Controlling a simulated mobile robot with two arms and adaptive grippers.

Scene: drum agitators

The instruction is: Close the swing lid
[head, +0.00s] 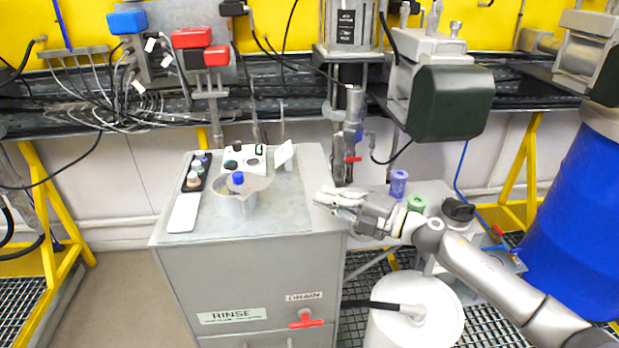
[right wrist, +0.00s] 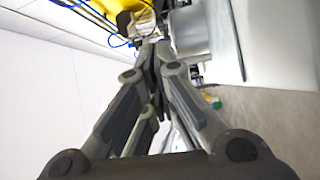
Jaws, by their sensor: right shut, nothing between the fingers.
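A small round metal pot (head: 237,206) stands on the grey rinse cabinet. A flat grey lid (head: 257,183) with a blue knob (head: 237,178) lies over part of its top and sticks out to the right. Part of the pot's opening shows at the left. My right gripper (head: 320,199) is shut and empty, right of the lid and apart from it, near the cabinet's right edge. In the right wrist view its fingers (right wrist: 156,50) meet, with a grey curved surface (right wrist: 187,32) just beyond. My left gripper does not show.
The rinse cabinet (head: 255,285) carries a black tray of small bottles (head: 194,178), a white pad (head: 185,213) and a white control box (head: 245,158). A vertical pipe with a red valve handle (head: 352,159) stands behind my right gripper. A white drum (head: 437,320) is below my right arm.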

